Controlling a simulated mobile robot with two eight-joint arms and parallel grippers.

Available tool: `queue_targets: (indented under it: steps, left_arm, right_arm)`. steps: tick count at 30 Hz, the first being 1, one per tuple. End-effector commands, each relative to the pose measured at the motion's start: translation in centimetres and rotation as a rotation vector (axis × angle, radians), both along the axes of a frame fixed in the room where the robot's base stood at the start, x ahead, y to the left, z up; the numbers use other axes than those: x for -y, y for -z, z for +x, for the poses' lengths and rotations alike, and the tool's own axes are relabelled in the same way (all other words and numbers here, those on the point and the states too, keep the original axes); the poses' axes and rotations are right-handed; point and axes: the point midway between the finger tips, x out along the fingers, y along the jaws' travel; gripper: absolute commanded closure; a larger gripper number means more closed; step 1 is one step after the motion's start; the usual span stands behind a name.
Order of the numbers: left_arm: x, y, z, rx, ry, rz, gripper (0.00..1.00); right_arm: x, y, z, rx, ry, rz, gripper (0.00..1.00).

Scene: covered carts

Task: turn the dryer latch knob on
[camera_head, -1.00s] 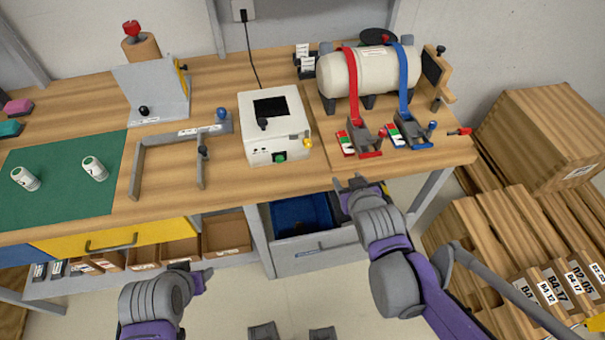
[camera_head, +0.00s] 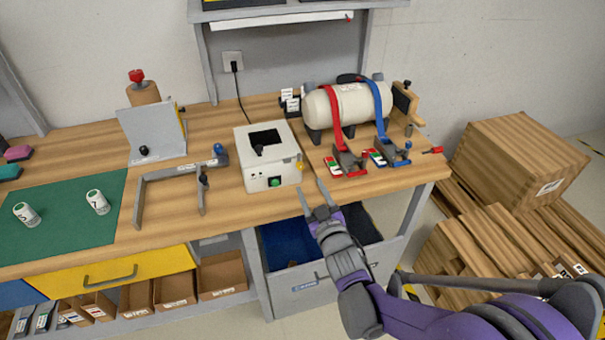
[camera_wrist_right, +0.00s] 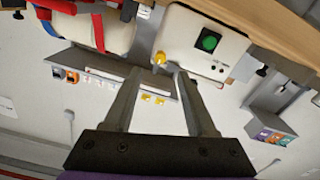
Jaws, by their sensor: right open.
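The dryer looks to be the white box (camera_head: 250,170) on the bench, with a dark opening and a black knob (camera_head: 258,149) on top. Its front has a green button (camera_head: 275,182), and a small yellow knob (camera_head: 299,166) sits at its right front corner. My right gripper (camera_head: 311,187) is open and empty at the bench's front edge, just in front of and slightly right of the yellow knob. In the right wrist view the yellow knob (camera_wrist_right: 160,58) shows between the fingertips, apart from them, and the green button (camera_wrist_right: 208,41) is to its right. My left gripper is out of view.
A cream tank (camera_head: 345,105) with red and blue straps stands right of the box, with ratchet clamps (camera_head: 347,161) before it. A grey bracket (camera_head: 172,172) lies left. An open grey drawer (camera_head: 320,283) is below the bench edge. Wooden crates (camera_head: 520,160) stand right.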

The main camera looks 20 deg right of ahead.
Motion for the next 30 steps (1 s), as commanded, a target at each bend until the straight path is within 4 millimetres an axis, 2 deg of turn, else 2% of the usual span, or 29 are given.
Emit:
queue_targets:
  steps: [1,6,12,16,24,30]
  left_arm:
    - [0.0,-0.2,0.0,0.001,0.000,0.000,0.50]
    - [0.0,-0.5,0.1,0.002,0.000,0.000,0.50]
    - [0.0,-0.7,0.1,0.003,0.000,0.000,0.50]
    - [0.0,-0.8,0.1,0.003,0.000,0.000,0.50]
    - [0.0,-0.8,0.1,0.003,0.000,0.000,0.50]
    - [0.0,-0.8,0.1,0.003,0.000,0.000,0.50]
  right_arm:
    - [-0.1,-0.1,1.1,0.000,0.000,0.001,0.44]
    - [-0.2,-0.1,4.3,-0.001,0.000,0.001,0.44]
    - [-0.2,-0.1,6.8,-0.001,0.000,0.002,0.44]
    - [-0.3,0.0,7.5,-0.001,0.000,0.002,0.44]
    - [-0.3,0.0,7.6,-0.001,0.000,0.002,0.44]
    - [-0.3,0.0,7.5,-0.001,0.000,0.002,0.80]
